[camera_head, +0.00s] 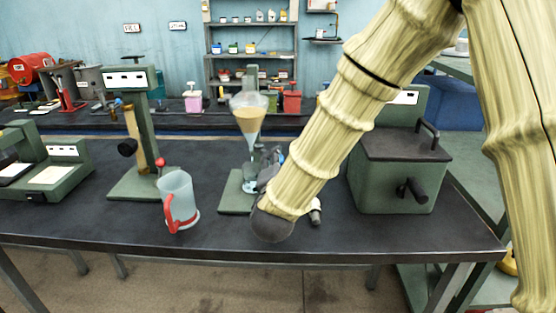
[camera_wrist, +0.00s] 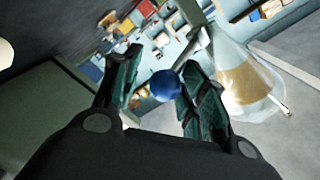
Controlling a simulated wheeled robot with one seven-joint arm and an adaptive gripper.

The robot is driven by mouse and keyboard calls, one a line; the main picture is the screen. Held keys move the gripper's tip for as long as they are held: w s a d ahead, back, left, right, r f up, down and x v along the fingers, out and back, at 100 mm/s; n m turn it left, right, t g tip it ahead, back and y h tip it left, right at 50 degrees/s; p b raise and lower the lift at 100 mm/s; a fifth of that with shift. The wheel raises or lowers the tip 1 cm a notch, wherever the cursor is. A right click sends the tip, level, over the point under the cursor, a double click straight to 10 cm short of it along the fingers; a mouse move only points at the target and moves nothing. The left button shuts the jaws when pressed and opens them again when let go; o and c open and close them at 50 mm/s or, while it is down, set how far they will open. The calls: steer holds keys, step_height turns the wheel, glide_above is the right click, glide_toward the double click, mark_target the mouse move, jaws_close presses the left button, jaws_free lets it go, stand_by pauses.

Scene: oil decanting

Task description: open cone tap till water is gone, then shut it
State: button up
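The clear cone (camera_head: 249,118) stands in its green stand, with an amber layer above a paler, clear layer. It shows tilted at the right of the wrist view (camera_wrist: 235,78). A blue ball knob (camera_wrist: 165,85), seemingly the tap's, sits between the fingers of my gripper (camera_wrist: 160,62). The fingers are apart, with a gap on the knob's left; the right finger is close to it, and I cannot tell whether they touch. In the head view my gripper (camera_head: 268,164) is at the cone's lower end, where my arm partly hides the tap and stand.
A translucent jug with a red handle (camera_head: 179,200) stands on the dark bench (camera_head: 110,222), left of the stand. A green press-like stand (camera_head: 142,180) is behind it. A green box with a crank (camera_head: 398,180) stands right of my arm. The front bench edge is clear.

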steer(key=shift+o, duration=0.2)
steer(key=shift+w, duration=0.25)
steer(key=shift+s+r, duration=0.15)
steer(key=shift+r, duration=0.1)
steer(key=s+a, duration=0.1)
steer(key=s, duration=1.1)
steer(key=shift+w+a+f, duration=0.1)
stand_by(6.0)
